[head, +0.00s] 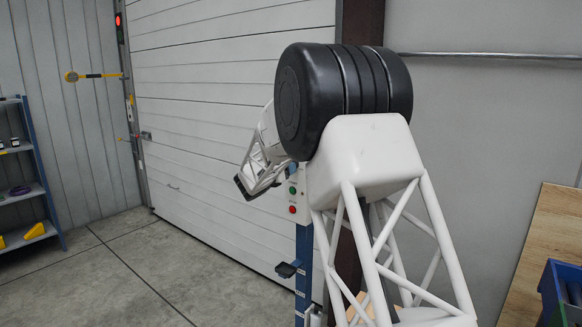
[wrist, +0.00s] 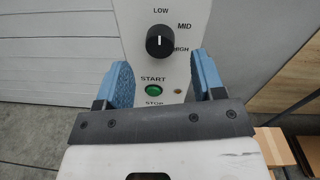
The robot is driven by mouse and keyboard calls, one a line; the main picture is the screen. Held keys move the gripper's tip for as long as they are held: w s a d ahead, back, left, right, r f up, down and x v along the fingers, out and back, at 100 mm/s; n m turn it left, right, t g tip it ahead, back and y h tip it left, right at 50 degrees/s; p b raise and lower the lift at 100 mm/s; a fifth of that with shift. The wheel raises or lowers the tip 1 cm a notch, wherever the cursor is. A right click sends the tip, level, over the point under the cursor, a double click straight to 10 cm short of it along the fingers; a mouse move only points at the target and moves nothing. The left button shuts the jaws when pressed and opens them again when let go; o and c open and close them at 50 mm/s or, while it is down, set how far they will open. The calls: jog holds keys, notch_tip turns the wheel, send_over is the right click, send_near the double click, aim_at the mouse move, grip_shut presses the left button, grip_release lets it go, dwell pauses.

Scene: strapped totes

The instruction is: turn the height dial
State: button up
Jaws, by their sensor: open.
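The height dial (wrist: 160,42) is a round black knob with a white pointer line, on a pale control panel (wrist: 133,42). The pointer stands about upright, toward the printed LOW. MID and a partly readable third label are to its right. My gripper (wrist: 164,76) is open, its two blue-padded fingers apart and empty. In the wrist view the dial appears above and between the fingertips, not gripped. The head view shows the lower part of the panel (head: 302,200), but my arm hides the dial there.
Below the dial are a green START button (wrist: 153,90) and the STOP label. The head view also shows a red button (head: 292,210) and the blue post (head: 304,262). A white shutter door (head: 215,120) stands behind. A wooden surface (head: 535,250) is at right.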

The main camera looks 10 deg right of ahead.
jog(key=shift+x, duration=2.35)
jog(key=c, duration=0.9)
